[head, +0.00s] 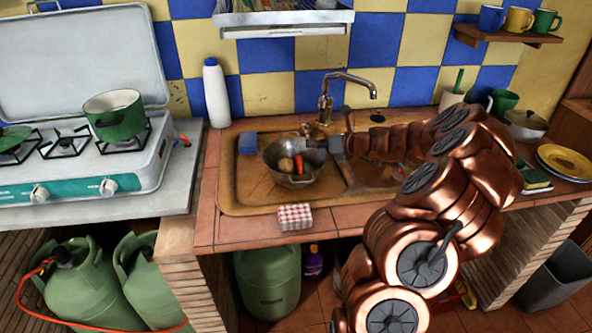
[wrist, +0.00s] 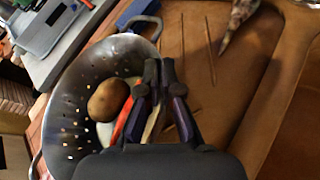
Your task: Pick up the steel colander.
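The steel colander (head: 276,173) is a round, perforated bowl in the left part of the tan sink (head: 238,201). It holds a brown potato, a paler round item and an orange-red carrot. In the wrist view the colander (wrist: 68,105) fills the left side, with a loop handle at its top and part of another at lower left. My gripper (head: 314,143) reaches in from the right at the colander's rim. In the wrist view my gripper's fingers (wrist: 160,66) are close together at the right rim and look shut on it. Whether the colander touches the sink floor is unclear.
The faucet (head: 326,100) rises behind the colander, and a blue sponge (head: 248,143) lies to its left.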

